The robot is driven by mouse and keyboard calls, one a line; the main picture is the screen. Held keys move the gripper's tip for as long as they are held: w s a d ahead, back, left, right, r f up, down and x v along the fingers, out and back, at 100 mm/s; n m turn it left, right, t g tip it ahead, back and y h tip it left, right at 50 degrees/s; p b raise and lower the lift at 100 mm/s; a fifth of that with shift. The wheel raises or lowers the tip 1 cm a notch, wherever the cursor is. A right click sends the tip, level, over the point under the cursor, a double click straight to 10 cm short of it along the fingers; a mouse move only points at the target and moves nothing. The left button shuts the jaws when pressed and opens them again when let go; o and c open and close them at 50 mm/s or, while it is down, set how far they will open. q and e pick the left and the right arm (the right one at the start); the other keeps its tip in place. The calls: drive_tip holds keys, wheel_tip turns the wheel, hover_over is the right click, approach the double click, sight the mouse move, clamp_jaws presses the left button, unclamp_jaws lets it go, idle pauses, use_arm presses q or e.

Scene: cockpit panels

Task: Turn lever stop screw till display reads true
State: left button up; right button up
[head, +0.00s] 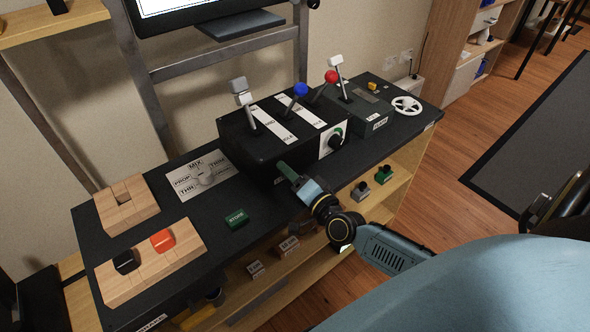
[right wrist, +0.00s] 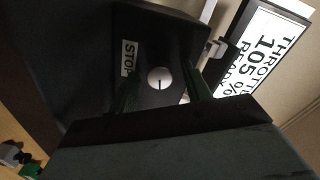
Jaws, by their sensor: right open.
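The stop screw (right wrist: 159,78) is a round white head with a dark slot mark, beside a STOP label (right wrist: 128,58) on a dark face. It is hidden in the head view. My right gripper (head: 284,168) is open in front of the black lever box (head: 250,150). In the right wrist view its dark green fingers stand on either side of the screw, apart from each other; contact cannot be told. The display (right wrist: 262,45) shows THROTTLE and 105 %, with a partly hidden line below. In the head view the display (head: 185,6) is cut off. My left gripper is out of view.
The box carries levers with a blue knob (head: 301,89) and a red knob (head: 331,76). A green block (head: 236,219) and wooden blocks (head: 150,262) lie left on the dark bench. Shelves are below.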

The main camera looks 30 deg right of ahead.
drive_tip(key=s+d, duration=0.1)
drive_tip(key=s, duration=1.2)
drive_tip(key=shift+s+p, duration=0.15)
drive_tip(key=shift+p, duration=0.2)
drive_tip(key=s+f+n+g, duration=0.4)
drive_tip(key=f, duration=0.9)
drive_tip(key=s+f+n+g, duration=0.3)
drive_tip(key=s+f+g, duration=0.15)
drive_tip(key=f, duration=0.85)
drive_tip(key=s+a+f+n+g, duration=0.2)
drive_tip(key=s+f, duration=0.5)
drive_tip(key=s, duration=0.4)
drive_tip(key=s+a+f+n+g+h, duration=0.1)
drive_tip(key=s+f+n+g, duration=0.4)
drive_tip(key=s+f, duration=0.3)
drive_tip(key=s+g, duration=0.1)
drive_tip(key=s, duration=0.2)
drive_tip(key=shift+s+a, duration=0.2)
drive_tip(key=shift+a, duration=0.2)
drive_tip(key=shift+w, duration=0.1)
